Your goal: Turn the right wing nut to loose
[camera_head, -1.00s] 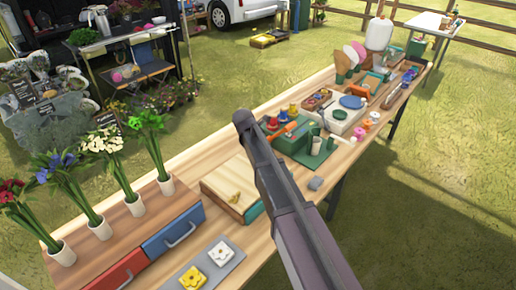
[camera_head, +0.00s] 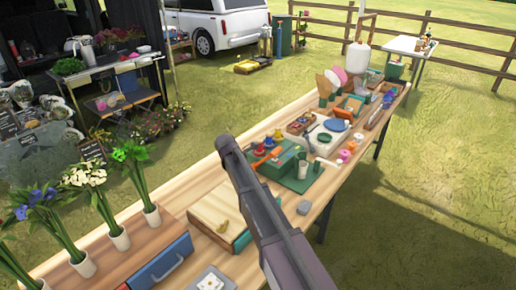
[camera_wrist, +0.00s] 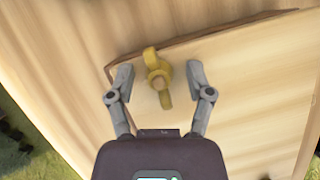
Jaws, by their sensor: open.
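A yellow wing nut (camera_wrist: 158,78) stands on a pale wooden board (camera_wrist: 235,85) in the wrist view, its two wings pointing up and down in the picture. My gripper (camera_wrist: 158,80) is open, with one finger on each side of the nut and a gap on both sides. In the head view the wing nut (camera_head: 225,228) shows small on the flat wooden press (camera_head: 212,205), just left of my arm. My gripper does not show there. Only one wing nut is visible; my arm may hide another part of the press.
Flower vases (camera_head: 118,238) and a blue drawer (camera_head: 165,262) stand left of the press. A green tool tray (camera_head: 285,165) and a grey stone-like block (camera_head: 303,208) lie beyond my arm.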

